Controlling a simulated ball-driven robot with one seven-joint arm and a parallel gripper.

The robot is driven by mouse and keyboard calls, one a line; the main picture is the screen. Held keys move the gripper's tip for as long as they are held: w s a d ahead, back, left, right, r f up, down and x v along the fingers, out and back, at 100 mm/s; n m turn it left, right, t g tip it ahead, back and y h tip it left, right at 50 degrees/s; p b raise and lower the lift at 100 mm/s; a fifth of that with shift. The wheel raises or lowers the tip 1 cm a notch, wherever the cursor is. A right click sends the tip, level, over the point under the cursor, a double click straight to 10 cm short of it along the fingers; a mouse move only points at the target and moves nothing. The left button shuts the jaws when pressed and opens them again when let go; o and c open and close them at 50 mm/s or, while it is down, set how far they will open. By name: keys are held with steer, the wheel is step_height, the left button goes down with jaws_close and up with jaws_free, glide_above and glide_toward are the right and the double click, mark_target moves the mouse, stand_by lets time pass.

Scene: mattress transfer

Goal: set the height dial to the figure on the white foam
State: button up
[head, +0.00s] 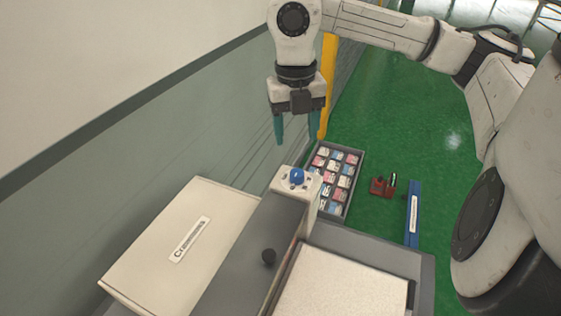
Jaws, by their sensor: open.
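The height dial looks like a blue knob (297,176) on top of a small white box at the end of a dark grey panel. My gripper (296,140) has two teal fingers pointing down, spread apart with nothing between them. It hangs above the blue knob in the picture, seemingly clear of it. The white foam (340,288) appears to be the pale, flat, speckled slab at the bottom. It is cut off by the picture edge, and no figure can be read on it. The dial's markings are too small to read.
A cream box (180,245) with a label lies at left. A grey tray (357,170) holds several small pink, white and blue pieces. A red object (380,187) and blue bar (413,215) lie beyond. A yellow post (327,80) stands behind my gripper.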

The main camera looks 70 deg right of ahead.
mark_target(297, 171)
steer(key=f, duration=0.3)
steer(key=f+p, duration=0.1)
steer(key=f, duration=0.3)
steer(key=f+p, duration=0.1)
steer(key=f, duration=0.2)
steer(key=shift+s+d+f, duration=0.1)
steer(key=shift+s+f, duration=0.05)
steer(key=shift+s, duration=0.1)
steer(key=shift+c, duration=0.3)
steer(key=c, duration=1)
steer(key=shift+f+b, duration=0.1)
steer(key=shift+b, duration=0.35)
